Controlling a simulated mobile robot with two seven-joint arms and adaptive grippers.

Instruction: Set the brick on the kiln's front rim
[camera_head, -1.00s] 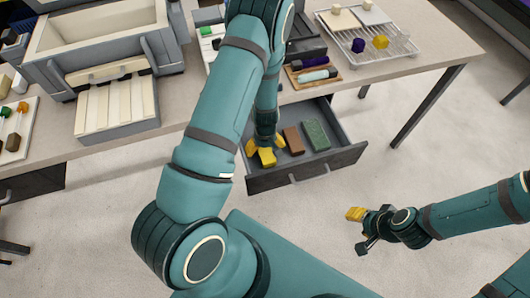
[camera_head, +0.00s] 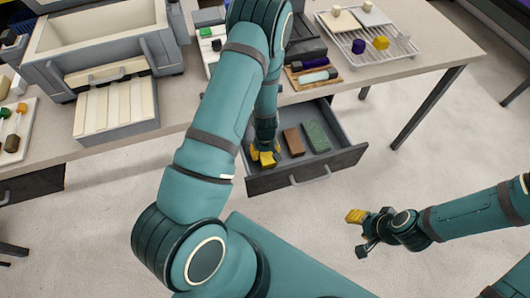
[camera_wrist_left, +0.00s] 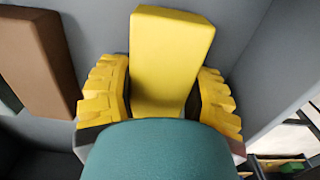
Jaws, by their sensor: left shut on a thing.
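My left gripper (camera_head: 264,156) reaches down into the open drawer (camera_head: 318,168) and is shut on a yellow brick. In the left wrist view the yellow brick (camera_wrist_left: 170,50) stands between the two ridged yellow fingers of the gripper (camera_wrist_left: 162,88). The head view shows only a little yellow at the fingers, where brick and fingers are hard to separate. The kiln (camera_head: 58,72), a grey box with a cream lining, is on the table at the upper left. My right gripper (camera_head: 356,217) is over the floor at the lower right; its finger gap is unclear.
A brown brick (camera_head: 294,142) and a green brick (camera_head: 317,135) lie in the drawer right of my left gripper. A cream slatted panel (camera_head: 117,108) lies before the kiln. A wire rack (camera_head: 385,62) and a wooden tray (camera_head: 318,83) are on the table.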

